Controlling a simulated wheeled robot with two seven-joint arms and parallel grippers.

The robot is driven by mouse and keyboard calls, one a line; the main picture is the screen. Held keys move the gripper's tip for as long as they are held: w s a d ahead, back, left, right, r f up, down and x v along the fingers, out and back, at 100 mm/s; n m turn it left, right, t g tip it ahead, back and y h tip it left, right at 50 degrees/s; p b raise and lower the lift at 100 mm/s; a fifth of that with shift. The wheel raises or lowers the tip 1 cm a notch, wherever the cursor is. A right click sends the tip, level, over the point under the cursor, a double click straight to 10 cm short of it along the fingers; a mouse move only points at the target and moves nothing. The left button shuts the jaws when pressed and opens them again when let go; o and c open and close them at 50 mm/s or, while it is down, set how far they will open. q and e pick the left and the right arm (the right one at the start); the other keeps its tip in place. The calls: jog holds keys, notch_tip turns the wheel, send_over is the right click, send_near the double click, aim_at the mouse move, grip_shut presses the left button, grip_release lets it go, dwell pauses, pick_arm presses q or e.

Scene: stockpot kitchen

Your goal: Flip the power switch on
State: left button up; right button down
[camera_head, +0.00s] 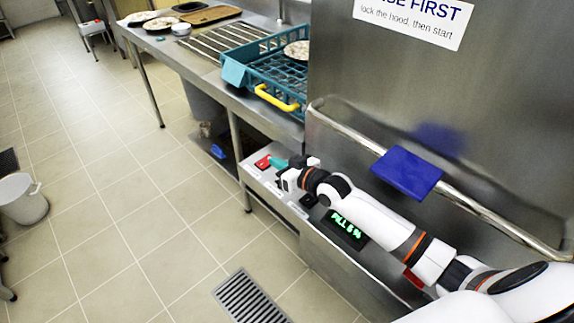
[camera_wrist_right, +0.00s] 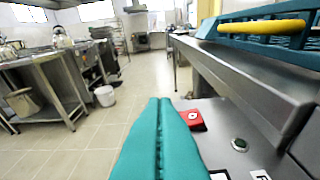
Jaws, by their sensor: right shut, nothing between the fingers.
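A small red switch block (camera_head: 263,162) with a white mark sits at the far end of the narrow steel panel under the machine. It also shows in the right wrist view (camera_wrist_right: 193,120), just right of my fingers. My right gripper (camera_head: 278,162) has teal fingers that are pressed together and empty. In the right wrist view the fingers (camera_wrist_right: 158,135) point forward along the left side of the red block; I cannot tell whether they touch it. Which way the switch is set is too small to tell. My left gripper is not in view.
A round green button (camera_wrist_right: 239,144) sits on the panel nearer my wrist. A display (camera_head: 345,230) reads a fill percentage. A steel rail with a blue grip (camera_head: 407,173) runs above my right arm. A teal rack (camera_head: 270,75) stands on the counter.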

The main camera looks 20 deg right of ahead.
jog(key=v, duration=0.2)
jog(key=shift+s+d, duration=0.1)
jog(key=shift+s, duration=0.2)
jog(key=shift+s+d+r, duration=0.15)
jog(key=shift+s+r, duration=0.05)
jog(key=shift+s, duration=0.35)
